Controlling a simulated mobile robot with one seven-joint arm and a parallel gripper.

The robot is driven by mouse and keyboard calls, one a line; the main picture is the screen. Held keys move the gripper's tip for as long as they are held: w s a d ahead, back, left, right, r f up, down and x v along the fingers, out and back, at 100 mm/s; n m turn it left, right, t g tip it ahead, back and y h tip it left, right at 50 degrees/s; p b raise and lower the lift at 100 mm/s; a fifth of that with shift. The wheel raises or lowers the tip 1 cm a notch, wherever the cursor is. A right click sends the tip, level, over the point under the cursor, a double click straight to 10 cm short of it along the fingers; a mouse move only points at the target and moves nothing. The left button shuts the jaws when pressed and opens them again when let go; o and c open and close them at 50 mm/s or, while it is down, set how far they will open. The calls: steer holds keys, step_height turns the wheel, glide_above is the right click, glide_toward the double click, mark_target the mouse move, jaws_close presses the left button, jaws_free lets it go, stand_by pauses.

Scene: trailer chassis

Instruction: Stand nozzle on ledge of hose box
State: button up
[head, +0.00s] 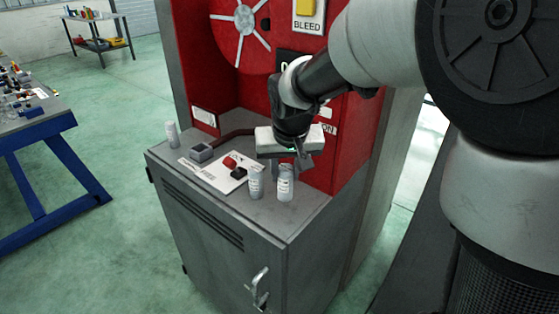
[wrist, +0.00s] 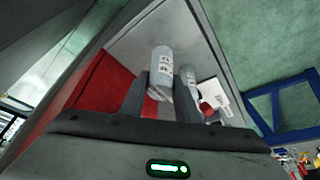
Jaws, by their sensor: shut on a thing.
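The hose box is a tall cabinet with a red recess holding a hose reel (head: 243,20) and a grey ledge (head: 300,215) in front. My gripper (head: 284,163) is low over the right part of the ledge, fingers pointing down, shut on a grey-white labelled cylinder (head: 285,187). I take this cylinder for the nozzle. It looks upright; whether its base touches the ledge is unclear. In the wrist view the cylinder (wrist: 161,66) shows between the two fingers (wrist: 162,95). The fingers partly hide its upper end.
A similar cylinder (head: 256,184) stands close to its left, and another (head: 171,134) at the far left. A white sheet (head: 206,176) with red and black pieces and a small grey box (head: 201,152) lie on the ledge. The ledge's front right corner is clear.

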mark_target(286, 188)
steer(key=shift+f+b, duration=0.35)
steer(key=shift+f, duration=2.05)
steer(key=shift+f, duration=0.1)
steer(key=shift+f, duration=0.2)
steer(key=o, duration=1.2)
steer(key=shift+r, duration=0.1)
